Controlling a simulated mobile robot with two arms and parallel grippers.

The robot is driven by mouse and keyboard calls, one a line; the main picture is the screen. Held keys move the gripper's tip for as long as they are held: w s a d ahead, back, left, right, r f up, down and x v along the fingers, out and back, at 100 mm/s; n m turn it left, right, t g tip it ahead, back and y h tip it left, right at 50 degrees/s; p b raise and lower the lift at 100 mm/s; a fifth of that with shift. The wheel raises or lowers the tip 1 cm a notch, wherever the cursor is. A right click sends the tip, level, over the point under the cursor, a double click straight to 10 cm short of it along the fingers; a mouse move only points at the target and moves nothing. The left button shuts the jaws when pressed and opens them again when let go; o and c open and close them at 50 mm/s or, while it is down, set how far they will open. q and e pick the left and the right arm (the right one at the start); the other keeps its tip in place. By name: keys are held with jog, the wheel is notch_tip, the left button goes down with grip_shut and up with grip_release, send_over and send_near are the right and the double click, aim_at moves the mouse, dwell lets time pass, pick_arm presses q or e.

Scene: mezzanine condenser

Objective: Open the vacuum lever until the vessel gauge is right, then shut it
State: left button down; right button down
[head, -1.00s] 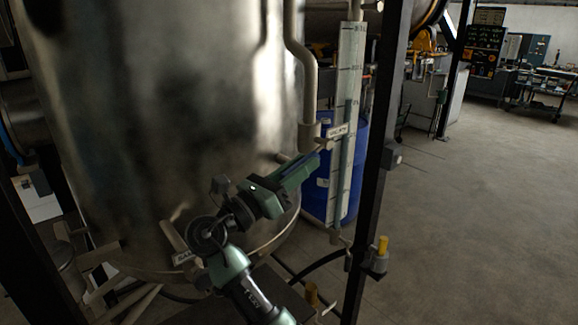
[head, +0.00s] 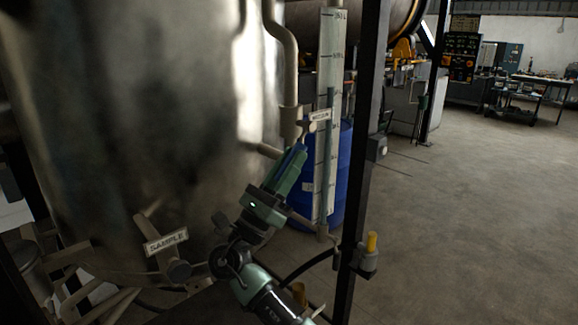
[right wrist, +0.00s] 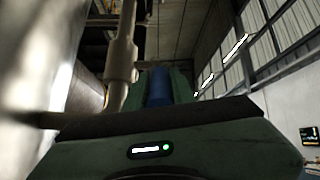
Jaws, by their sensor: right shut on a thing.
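My right gripper (head: 292,165) is shut on the blue handle of the vacuum lever (right wrist: 158,88), at the bottom of the pale pipe beside the steel vessel (head: 130,110). The handle shows as a blue strip between the green fingers, pointing steeply up; the fingers hide much of it. A small label (head: 320,114) sits by the pipe joint, too blurred to read surely. The vessel gauge (head: 331,60) is a tall pale scale with a thin tube to the right of the lever. Its dark column tops out near the middle of the scale. My left gripper is out of view.
A valve with a SAMPLE label (head: 166,242) is low on the vessel. A blue drum (head: 335,190) stands behind the gauge. A dark upright post (head: 362,170) stands close on the right, with a yellow-topped fitting (head: 371,243). Open floor lies beyond it.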

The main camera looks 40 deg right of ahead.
jog(key=shift+r+g, duration=0.25)
jog(key=shift+g, duration=0.05)
jog(key=c, duration=1.4)
grip_release()
jog(key=shift+d, duration=0.1)
jog(key=shift+o, duration=1.1)
jog(key=shift+d+f, duration=0.1)
jog(key=shift+f, duration=0.1)
jog(key=b+v, duration=0.3)
jog(key=v, duration=0.4)
jog(key=shift+a+f, duration=0.25)
